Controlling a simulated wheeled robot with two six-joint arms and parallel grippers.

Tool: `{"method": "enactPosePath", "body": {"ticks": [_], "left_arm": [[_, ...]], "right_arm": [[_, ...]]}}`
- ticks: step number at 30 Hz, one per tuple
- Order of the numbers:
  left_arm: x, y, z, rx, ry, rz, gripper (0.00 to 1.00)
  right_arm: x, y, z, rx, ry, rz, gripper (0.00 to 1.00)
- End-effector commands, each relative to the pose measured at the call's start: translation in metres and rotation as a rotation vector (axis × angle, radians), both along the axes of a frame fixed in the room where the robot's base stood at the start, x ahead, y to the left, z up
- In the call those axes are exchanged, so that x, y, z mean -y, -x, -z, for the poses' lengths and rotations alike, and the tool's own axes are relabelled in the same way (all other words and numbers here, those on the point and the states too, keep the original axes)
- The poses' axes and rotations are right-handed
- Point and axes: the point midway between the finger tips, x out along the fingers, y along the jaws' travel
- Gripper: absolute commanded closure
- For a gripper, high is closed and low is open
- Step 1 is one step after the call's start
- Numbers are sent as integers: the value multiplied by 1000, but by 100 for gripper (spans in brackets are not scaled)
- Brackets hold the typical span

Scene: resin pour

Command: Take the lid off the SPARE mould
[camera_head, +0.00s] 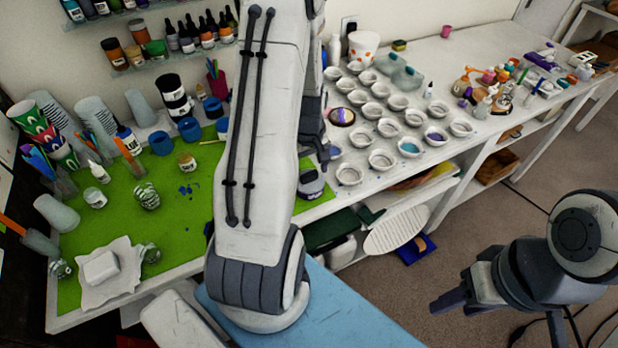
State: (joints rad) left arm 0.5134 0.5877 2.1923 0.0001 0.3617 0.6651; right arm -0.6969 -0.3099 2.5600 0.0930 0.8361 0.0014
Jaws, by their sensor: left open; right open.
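Several round white moulds (382,160) stand in rows on the white table, mostly open cups, some with teal or purple inside. My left gripper (318,150) is open, pointing down at the left edge of the mould rows, partly hidden behind my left arm. My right gripper (452,298) is open and empty, out over the floor at the lower right, away from the table.
A green mat (130,215) with cups, jars and a white block (101,267) on paper lies left. Bottles and tools crowd the table's far right. Shelves with bins are under the table; floor at right is open.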

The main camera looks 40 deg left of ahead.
Motion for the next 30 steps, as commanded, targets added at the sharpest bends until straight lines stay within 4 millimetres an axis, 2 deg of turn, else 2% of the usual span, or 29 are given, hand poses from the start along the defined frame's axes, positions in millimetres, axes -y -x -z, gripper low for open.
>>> {"method": "enactPosePath", "body": {"ticks": [2, 6, 9, 20, 25, 28, 29, 30], "left_arm": [[0, 0, 0, 0, 0, 0, 3], [0, 0, 0, 0, 0, 0, 56], [0, 0, 0, 0, 0, 0, 91], [0, -1, -4, 3, -1, 0, 91], [-1, -1, -20, 5, -2, 0, 91], [-1, -2, -38, 7, -5, 0, 91], [1, -2, -44, 7, -5, 2, 91], [14, 0, -48, 6, -3, 8, 91]], "right_arm": [[0, 0, 0, 0, 0, 0, 50], [0, 0, 0, 0, 0, 0, 50], [0, 0, 0, 0, 0, 0, 50], [0, 0, 2, 0, 0, 0, 50], [0, 0, 7, 0, 0, 0, 50], [0, 0, 11, 0, 0, -1, 50], [0, 0, 13, 0, 0, -1, 50], [0, 0, 15, 0, 0, -1, 50]]}}
